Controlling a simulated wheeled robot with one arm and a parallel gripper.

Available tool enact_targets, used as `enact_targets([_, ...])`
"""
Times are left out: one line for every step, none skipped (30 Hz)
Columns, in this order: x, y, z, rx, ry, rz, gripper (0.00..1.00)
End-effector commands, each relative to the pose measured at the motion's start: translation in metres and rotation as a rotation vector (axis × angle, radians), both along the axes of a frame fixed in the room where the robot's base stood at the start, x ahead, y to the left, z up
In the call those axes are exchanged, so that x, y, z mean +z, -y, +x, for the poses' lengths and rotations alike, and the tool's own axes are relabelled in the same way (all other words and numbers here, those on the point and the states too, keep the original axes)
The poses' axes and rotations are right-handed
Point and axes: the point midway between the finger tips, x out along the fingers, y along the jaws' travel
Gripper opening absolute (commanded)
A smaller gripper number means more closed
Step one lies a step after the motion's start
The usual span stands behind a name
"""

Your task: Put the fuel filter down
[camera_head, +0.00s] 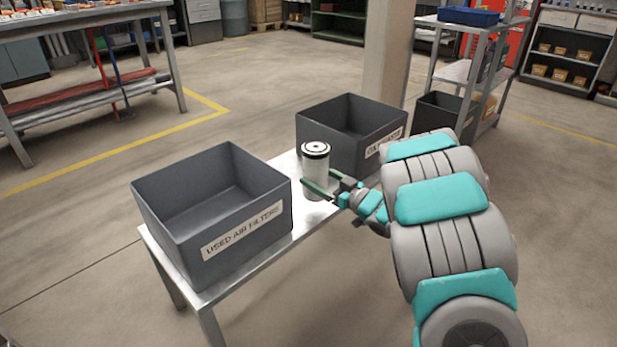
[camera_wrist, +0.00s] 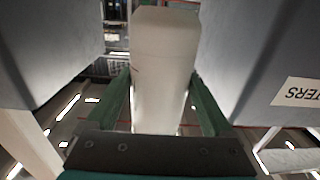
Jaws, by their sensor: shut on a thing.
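My gripper (camera_head: 318,190) comes from the right and is shut on the filter, one green finger on each side. In the wrist view the filter (camera_wrist: 162,75) fills the middle between the fingers of my gripper (camera_wrist: 165,100). I cannot tell whether its base touches the tabletop.
An empty grey bin labelled "USED AIR FILTERS" (camera_head: 240,232) stands left of the filter. A second grey bin (camera_head: 350,160), its label partly hidden, stands close behind right. A pillar (camera_head: 388,50) and a shelf rack (camera_head: 480,70) are beyond. Open floor lies to the left.

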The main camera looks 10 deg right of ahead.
Motion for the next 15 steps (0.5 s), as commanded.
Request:
enact_targets([0.000,-0.004,0.011,0.005,0.004,0.003,0.00])
enact_targets([0.000,-0.005,0.018,0.005,0.006,0.004,0.00])
enact_targets([0.000,-0.006,0.027,0.004,0.008,0.003,0.00])
enact_targets([-0.002,-0.007,0.033,0.003,0.006,0.002,0.00])
enact_targets([-0.003,-0.008,0.039,0.002,0.003,0.002,0.00])
enact_targets([-0.004,-0.010,0.046,0.003,0.003,0.003,0.00])
enact_targets([-0.004,-0.011,0.051,0.003,0.005,0.004,0.00])
enact_targets([-0.003,-0.012,0.056,0.004,0.006,0.003,0.00])
enact_targets([-0.004,-0.012,0.061,0.003,0.006,0.002,0.00])
enact_targets([-0.004,-0.012,0.064,0.002,0.004,0.001,0.00])
enact_targets([-0.005,-0.013,0.067,0.001,0.004,0.000,0.00])
enact_targets([-0.005,-0.013,0.069,0.000,0.002,0.000,0.00])
enact_targets([-0.005,-0.013,0.071,0.000,0.002,0.000,0.00])
enact_targets([-0.005,-0.013,0.072,0.000,0.002,0.000,0.00])
enact_targets([-0.006,-0.013,0.073,-0.001,0.002,0.000,0.00])
